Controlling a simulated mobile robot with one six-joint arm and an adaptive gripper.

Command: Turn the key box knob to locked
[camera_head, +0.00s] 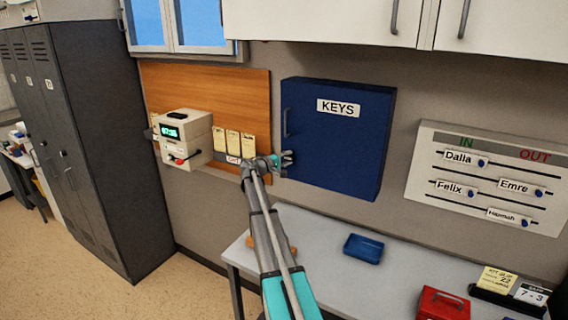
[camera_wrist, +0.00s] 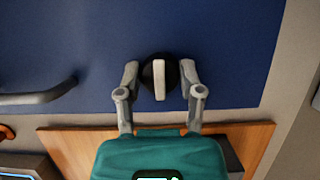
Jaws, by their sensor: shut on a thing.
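The blue key box (camera_head: 345,150) hangs on the wall with its door closed and a white KEYS label (camera_head: 338,107). A bar handle (camera_head: 285,122) is on the door's left side; it also shows in the wrist view (camera_wrist: 40,92). The knob (camera_wrist: 160,78), round and black with a pale grip bar, is on the blue door. The bar runs up and down in the wrist view. My gripper (camera_wrist: 160,80) is shut on the knob, one finger at each side. In the head view my gripper (camera_head: 287,160) is at the door's lower left and hides the knob.
A time clock (camera_head: 185,135) and yellow cards (camera_head: 233,144) are left of the box. An IN/OUT board (camera_head: 490,205) is on the right. Below is a grey desk (camera_head: 320,228) with a blue tray (camera_head: 363,248) and a red box (camera_head: 440,304). White cupboards (camera_head: 330,22) hang above.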

